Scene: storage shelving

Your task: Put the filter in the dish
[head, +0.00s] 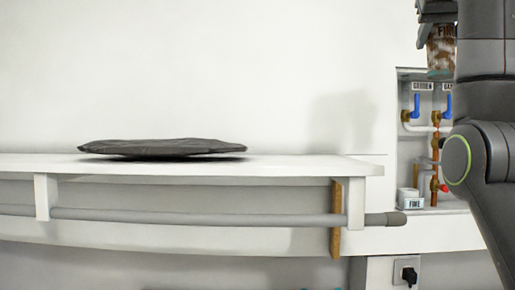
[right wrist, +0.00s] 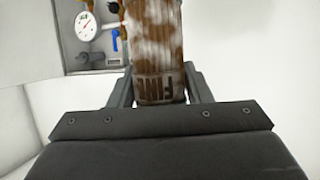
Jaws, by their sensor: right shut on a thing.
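The filter is a rusty brown and white cylinder with dark letters on it, seen in the head view (head: 441,50) at the top right and up close in the right wrist view (right wrist: 156,40). My right gripper (right wrist: 160,88) is shut on it, with one finger on each side, and holds it in the air. A small white container (head: 411,199) with a label that seems to read FINE sits at the bottom of the wall recess; it may be the dish. The filter is well above it, apart from it. My left gripper is not in view.
The wall recess (head: 402,150) holds copper pipes and blue-handled valves (head: 446,106); a gauge (right wrist: 86,26) shows in the wrist view. A white shelf (head: 300,167) bears a dark flat object (head: 165,148). A grey rail (head: 220,217) runs below. The shelf's right part is clear.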

